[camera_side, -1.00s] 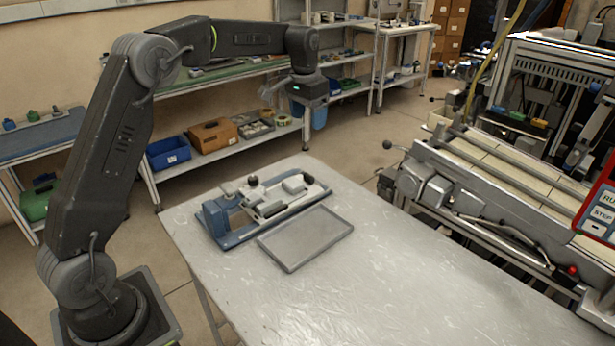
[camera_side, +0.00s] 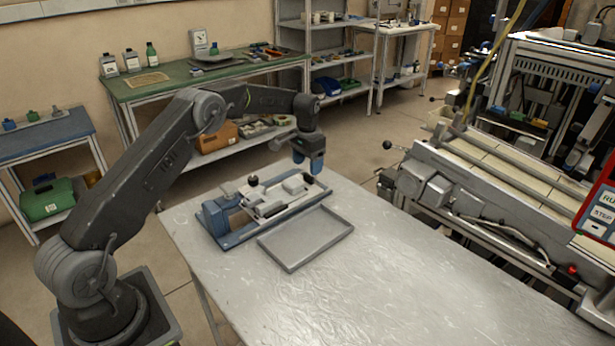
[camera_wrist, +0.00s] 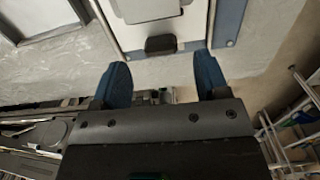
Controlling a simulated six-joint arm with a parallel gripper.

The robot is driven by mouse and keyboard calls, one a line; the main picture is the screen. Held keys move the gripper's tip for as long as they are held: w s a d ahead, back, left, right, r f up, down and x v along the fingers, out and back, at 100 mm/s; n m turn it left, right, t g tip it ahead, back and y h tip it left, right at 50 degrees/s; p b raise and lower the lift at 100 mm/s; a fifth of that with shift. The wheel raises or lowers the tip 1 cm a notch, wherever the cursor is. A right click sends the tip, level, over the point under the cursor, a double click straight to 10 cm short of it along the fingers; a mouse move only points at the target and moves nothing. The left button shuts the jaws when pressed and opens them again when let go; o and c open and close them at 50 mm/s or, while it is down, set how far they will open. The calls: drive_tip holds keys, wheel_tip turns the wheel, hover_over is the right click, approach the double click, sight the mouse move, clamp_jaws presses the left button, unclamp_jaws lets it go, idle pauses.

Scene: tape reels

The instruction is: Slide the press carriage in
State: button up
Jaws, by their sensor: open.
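The press (camera_side: 258,214) stands on the metal table, with a blue base plate, guide rails and a light carriage (camera_side: 270,200) carrying grey blocks and a black knob (camera_side: 253,181). My gripper (camera_side: 307,165) hangs above the press's far right end, blue fingers pointing down. In the wrist view, my gripper (camera_wrist: 165,85) is open and empty, its two blue fingers apart. Between and beyond the fingertips show the light carriage (camera_wrist: 149,34) and a black block (camera_wrist: 161,45) at its near edge. The fingers look apart from the block.
An empty grey tray (camera_side: 305,238) lies in front of the press. The metal table (camera_side: 400,290) is clear to the right and front. A conveyor machine (camera_side: 470,170) stands right of the table, and a green-topped bench (camera_side: 190,79) runs behind.

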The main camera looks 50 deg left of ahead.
sight(287, 186)
drive_tip(key=shift+f, duration=2.45)
clamp_jaws()
drive_tip(key=shift+s, duration=3.75)
unclamp_jaws()
wheel_tip(287, 186, up, 14)
